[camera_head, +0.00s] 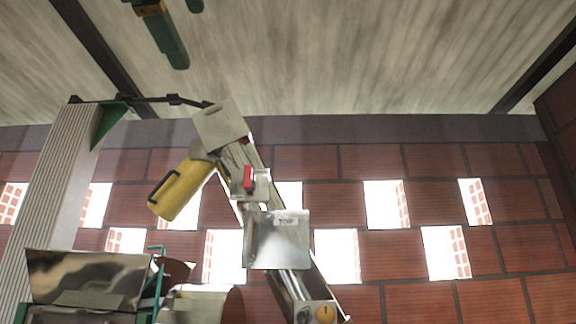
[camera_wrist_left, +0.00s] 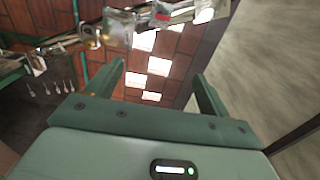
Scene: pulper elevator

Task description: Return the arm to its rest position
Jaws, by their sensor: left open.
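My left gripper (camera_head: 188,36) shows at the top of the head view, left of centre, as dark green fingers against the pale ceiling. Its upper part is cut off by the frame edge. In the left wrist view the two green fingers (camera_wrist_left: 159,70) stand wide apart with nothing between them. The brick wall and its bright openings show beyond them. The gripper is apart from the elevator machine (camera_head: 276,240), which stands below it in the head view. My right gripper is in neither view.
The elevator is a slanted metal chute with a yellow motor (camera_head: 182,188), a red switch (camera_head: 248,178) and a metal plate. A ribbed pale column (camera_head: 62,190) and a metal hopper (camera_head: 88,275) stand at left. A brick wall (camera_head: 420,160) closes the back.

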